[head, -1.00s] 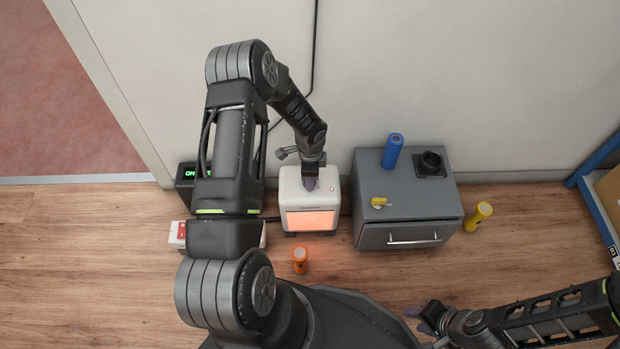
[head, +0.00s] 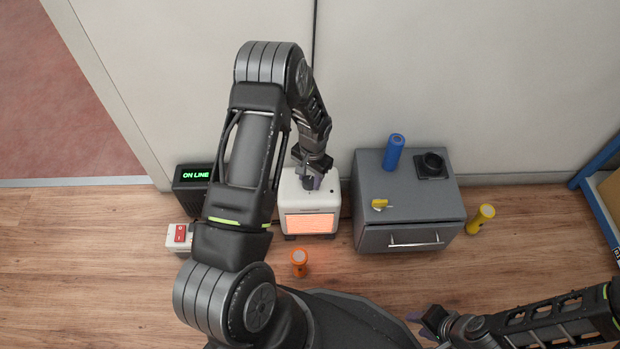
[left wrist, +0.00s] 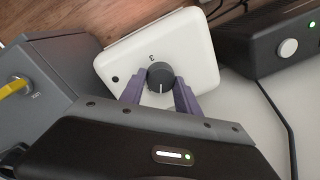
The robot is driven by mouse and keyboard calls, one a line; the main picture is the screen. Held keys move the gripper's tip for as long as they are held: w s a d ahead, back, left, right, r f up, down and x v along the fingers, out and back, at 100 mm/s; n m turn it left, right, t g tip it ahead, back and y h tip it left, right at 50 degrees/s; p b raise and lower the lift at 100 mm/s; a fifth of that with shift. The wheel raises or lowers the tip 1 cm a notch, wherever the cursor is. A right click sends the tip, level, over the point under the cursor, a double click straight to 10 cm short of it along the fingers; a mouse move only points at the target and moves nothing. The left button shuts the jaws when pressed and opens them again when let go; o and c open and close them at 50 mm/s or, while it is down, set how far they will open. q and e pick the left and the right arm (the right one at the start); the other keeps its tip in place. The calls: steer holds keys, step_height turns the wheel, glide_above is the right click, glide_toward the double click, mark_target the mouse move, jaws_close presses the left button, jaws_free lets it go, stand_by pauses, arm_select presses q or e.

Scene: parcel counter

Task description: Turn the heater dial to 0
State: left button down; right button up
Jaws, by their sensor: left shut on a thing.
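The heater (head: 291,205) is a small white box with a glowing orange front grille, standing on the floor against the wall. Its dark round dial (left wrist: 160,73) is on the top face, with a numeral 3 printed beside it. The white line on the dial points away from the 3, toward the bottom of the left wrist view. My left gripper (head: 312,183) reaches down from above, its purple fingers shut on either side of the dial. A small spot on the heater's top is dark. My right gripper (head: 421,322) is low at the right, away from the heater; its opening is unclear.
A grey cabinet (head: 375,225) stands right of the heater, with a blue cylinder (head: 393,152) and a yellow key-like knob (head: 380,204) on top. An orange flashlight (head: 299,264) stands in front.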

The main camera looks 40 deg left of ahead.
mark_target(311, 180)
arm_select(q)
steer(key=shift+a+n, duration=0.1)
steer(key=shift+n, duration=2.2)
steer(key=c, duration=0.9)
jaws_free()
steer(key=shift+r, duration=0.1)
steer(key=r+p, duration=0.1)
steer(key=r, duration=0.4)
steer(key=r+p, duration=0.1)
steer(key=r, duration=0.1)
steer(key=shift+w+d+r+p, duration=0.1)
steer(key=shift+d+r+p, duration=0.15)
steer(key=shift+r+p, duration=0.05)
